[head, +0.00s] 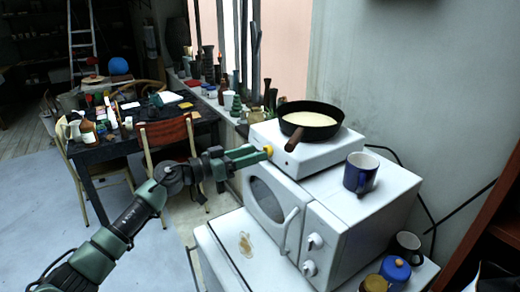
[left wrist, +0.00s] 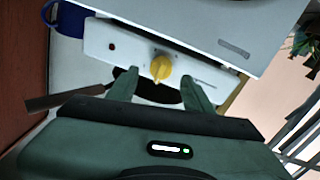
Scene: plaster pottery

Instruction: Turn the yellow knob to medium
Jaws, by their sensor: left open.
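The yellow knob (head: 268,151) sits on the front face of a white hot plate (head: 318,157). In the left wrist view the yellow knob (left wrist: 161,68) shows its pointer ridge and faint dial marks on the panel around it. My left gripper (head: 258,154) reaches the knob from the left. In the left wrist view my left gripper (left wrist: 159,76) is open, with one finger on each side of the knob and gaps visible between them. Whether the fingertips are level with the knob in depth, I cannot tell. My right gripper is not in view.
A dark frying pan (head: 311,122) with a brown handle sits on the hot plate, its handle over the front edge. The hot plate stands on a white microwave (head: 345,232) beside a blue mug (head: 360,172). A cluttered dark table (head: 92,154) and chairs stand behind my arm.

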